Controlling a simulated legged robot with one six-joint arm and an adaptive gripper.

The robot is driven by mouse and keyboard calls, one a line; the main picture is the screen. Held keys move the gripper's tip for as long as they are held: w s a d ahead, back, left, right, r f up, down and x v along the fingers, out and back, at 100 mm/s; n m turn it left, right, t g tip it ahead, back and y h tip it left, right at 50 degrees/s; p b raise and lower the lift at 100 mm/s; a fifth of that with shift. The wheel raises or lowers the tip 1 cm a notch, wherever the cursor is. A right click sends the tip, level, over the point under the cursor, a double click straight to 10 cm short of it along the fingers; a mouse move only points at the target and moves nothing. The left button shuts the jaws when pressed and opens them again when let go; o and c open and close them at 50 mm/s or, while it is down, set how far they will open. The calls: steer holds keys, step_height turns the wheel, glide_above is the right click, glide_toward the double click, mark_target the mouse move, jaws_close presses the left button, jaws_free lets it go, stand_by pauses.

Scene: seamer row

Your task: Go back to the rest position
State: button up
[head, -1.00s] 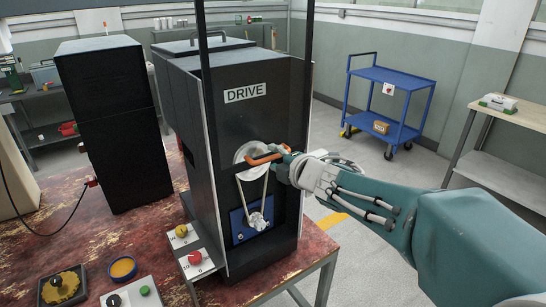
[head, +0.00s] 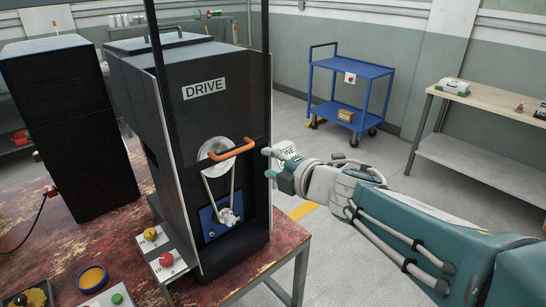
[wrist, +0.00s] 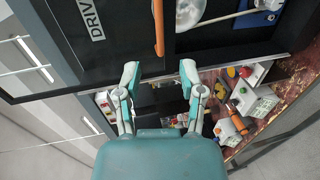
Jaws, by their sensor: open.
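My gripper (head: 268,163) is open and empty in the head view, just right of the black drive cabinet (head: 212,118). The cabinet's orange handle (head: 232,149) is a short distance left of the fingertips, and I see a gap between them. In the wrist view the open fingers (wrist: 158,72) point up at the cabinet's edge, with the orange handle (wrist: 159,28) beyond them. Behind the handle, a belt runs from a pale round pulley (head: 216,153) down to a smaller one over a blue plate (head: 214,221).
The cabinet stands on a worn red table (head: 115,235) with red and yellow buttons (head: 158,250) at its front. A second black cabinet (head: 68,130) is at left. A blue cart (head: 352,90) and a wooden bench (head: 487,108) stand behind. Open floor lies between.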

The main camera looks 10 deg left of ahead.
steer(key=s+d+f+m+t+h, duration=0.1)
steer(key=s+d+m+h, duration=0.1)
steer(key=d+m+h, duration=0.6)
steer(key=s+d+f+m+t+h, duration=0.15)
steer(key=d+m+h, duration=0.25)
steer(key=d+m, duration=0.65)
steer(key=s+d+f+m+g, duration=0.2)
steer(key=s+f+m+g, duration=0.1)
steer(key=s, duration=0.5)
steer(key=s+d+f+m+g, duration=0.2)
steer(key=s+f+m+g, duration=0.2)
steer(key=s, duration=0.5)
steer(key=shift+d+f+m, duration=0.2)
steer(key=shift+f+m, duration=0.3)
steer(key=shift+m, duration=0.65)
